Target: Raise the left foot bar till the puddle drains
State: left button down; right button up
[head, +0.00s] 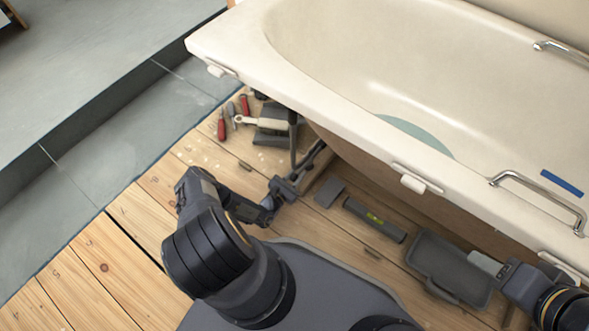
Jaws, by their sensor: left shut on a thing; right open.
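The white bathtub (340,110) stands at the upper right with a teal puddle (415,133) on its floor, along the near inner side. Under the tub's near left end is a dark foot bar (311,156) with an upright leg beside it. My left gripper (291,183) is low by the floorboards, shut on the near end of the foot bar; its fingers partly hide the grip. My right gripper (487,263) is open at the lower right, near the tub's side and above a grey tray. The foot bar's far end is hidden below the tub.
Red-handled tools (221,127) and a brush (262,123) lie left of the foot bar. A spirit level (374,219) and the grey tray (440,262) lie on the floorboards along the tub. Chrome handles (540,190) stand on the tub rim. Floor at the left is clear.

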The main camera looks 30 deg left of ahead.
pick_arm(q)
jog(key=shift+d+f+y, duration=0.1)
jog(key=shift+y, duration=0.3)
jog(key=c, duration=1.2)
grip_release()
jog(key=shift+s, duration=0.1)
jog(key=shift+s, duration=0.35)
jog(key=s, duration=0.1)
jog(key=s+p, duration=0.1)
jog(key=s, duration=0.1)
jog(key=s+p, duration=0.1)
jog(key=s, duration=0.1)
jog(key=shift+s+a, duration=0.25)
jog(key=shift+a, duration=0.1)
jog(key=shift+s, duration=0.7)
